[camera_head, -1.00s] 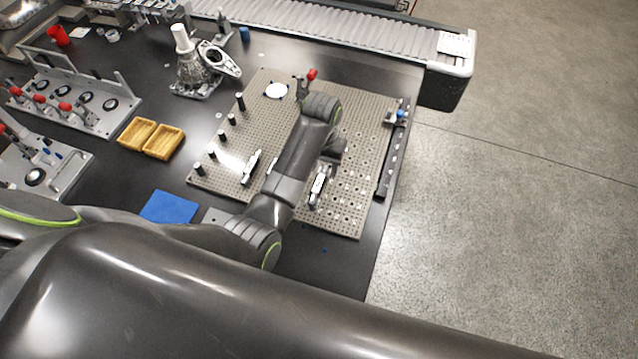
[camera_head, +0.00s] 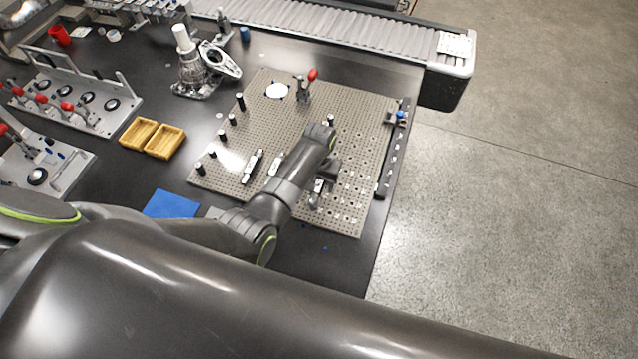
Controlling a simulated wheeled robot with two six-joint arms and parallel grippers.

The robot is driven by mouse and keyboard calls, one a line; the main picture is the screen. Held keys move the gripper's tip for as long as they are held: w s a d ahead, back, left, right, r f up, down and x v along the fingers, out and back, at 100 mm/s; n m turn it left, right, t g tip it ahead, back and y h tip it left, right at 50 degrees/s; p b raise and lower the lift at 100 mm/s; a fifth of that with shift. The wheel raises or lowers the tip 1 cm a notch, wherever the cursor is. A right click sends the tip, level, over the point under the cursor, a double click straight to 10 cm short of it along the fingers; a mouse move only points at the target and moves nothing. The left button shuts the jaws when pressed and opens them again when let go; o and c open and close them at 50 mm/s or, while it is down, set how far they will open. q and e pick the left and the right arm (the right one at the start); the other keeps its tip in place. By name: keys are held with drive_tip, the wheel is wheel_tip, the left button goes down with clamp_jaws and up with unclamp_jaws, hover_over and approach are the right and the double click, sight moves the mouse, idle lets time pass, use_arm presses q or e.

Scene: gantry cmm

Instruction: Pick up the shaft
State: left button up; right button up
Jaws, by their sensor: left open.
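My left gripper (camera_head: 316,198) is over the lower right part of a perforated fixture plate (camera_head: 350,195), below the bent end of my left arm. It is open; its fingers are small and partly hidden by the wrist. A bright metal piece (camera_head: 318,186) shows close by the fingers; I cannot tell whether they touch. Two more slim silver pieces, one at the left (camera_head: 253,166) and one nearer the arm (camera_head: 275,162), lie on the plate. I cannot tell for sure which piece is the shaft. My right gripper is not in view.
A red-handled clamp (camera_head: 306,86) and several black pins stand on the plate. A dark rail (camera_head: 391,160) runs along its right edge. Yellow bins (camera_head: 165,142), a blue mat (camera_head: 172,204) and a metal housing (camera_head: 194,75) are to the left. A conveyor (camera_head: 340,42) runs behind.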

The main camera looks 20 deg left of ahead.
use_arm(q)
clamp_jaws()
idle(0.3)
drive_tip(key=shift+r, duration=0.1)
